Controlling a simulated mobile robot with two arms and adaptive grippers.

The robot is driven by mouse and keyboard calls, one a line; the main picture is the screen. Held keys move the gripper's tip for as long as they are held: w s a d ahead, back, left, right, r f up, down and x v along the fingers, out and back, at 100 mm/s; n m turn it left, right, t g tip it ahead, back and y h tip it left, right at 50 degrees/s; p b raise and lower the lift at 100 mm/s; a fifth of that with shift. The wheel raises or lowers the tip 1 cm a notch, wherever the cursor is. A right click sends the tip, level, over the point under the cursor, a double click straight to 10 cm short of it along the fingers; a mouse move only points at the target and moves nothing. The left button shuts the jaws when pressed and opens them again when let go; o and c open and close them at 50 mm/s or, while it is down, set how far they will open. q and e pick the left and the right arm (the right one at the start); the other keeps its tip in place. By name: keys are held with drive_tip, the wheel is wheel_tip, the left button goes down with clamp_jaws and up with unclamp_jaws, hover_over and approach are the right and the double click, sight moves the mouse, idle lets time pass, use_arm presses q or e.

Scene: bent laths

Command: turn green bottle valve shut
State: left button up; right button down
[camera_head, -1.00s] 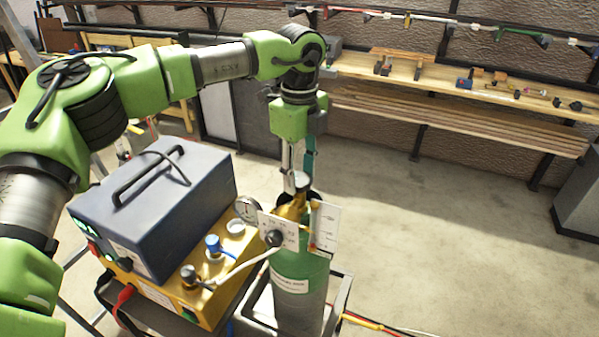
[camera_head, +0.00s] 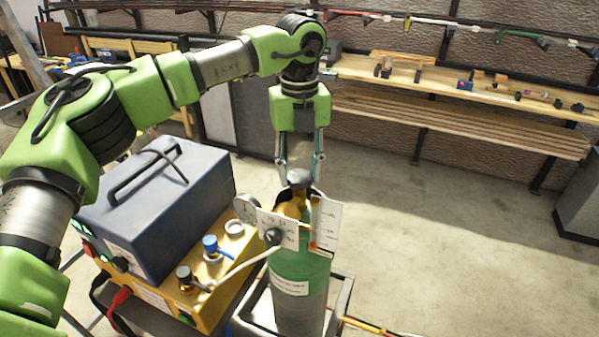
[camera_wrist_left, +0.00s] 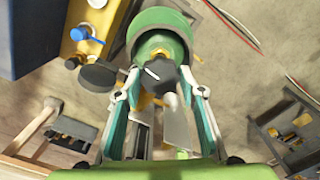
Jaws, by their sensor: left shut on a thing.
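The green bottle (camera_head: 300,283) stands upright in a metal frame, with brass fittings at its top. Its dark valve knob (camera_head: 299,177) tops the fittings and shows in the left wrist view (camera_wrist_left: 157,74) with a white mark on it. My left gripper (camera_head: 300,183) points down from above the bottle. Its two fingers are on opposite sides of the knob, shut on it; they also show in the left wrist view (camera_wrist_left: 163,82). White label cards (camera_head: 324,226) and a gauge (camera_head: 247,209) hang at the fittings. My right gripper is in neither view.
A blue-grey box with a handle (camera_head: 155,205) sits on a yellow unit (camera_head: 210,297) left of the bottle. A grey hose (camera_head: 240,266) runs from the unit to the fittings. Open floor (camera_head: 450,250) lies to the right. A wooden bench (camera_head: 460,130) lines the wall.

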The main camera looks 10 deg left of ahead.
sight(299, 175)
use_arm(q)
drive_tip(key=m, duration=0.4)
drive_tip(key=shift+m, duration=0.3)
drive_tip(key=m, duration=0.3)
drive_tip(key=shift+r+m, duration=0.1)
drive_tip(key=shift+m, duration=0.3)
drive_tip(key=m, duration=0.4)
drive_tip(key=shift+m+p, duration=0.3)
drive_tip(key=shift+m, duration=1.5)
drive_tip(key=o, duration=1.1)
wheel_tip(299, 175, up, 12)
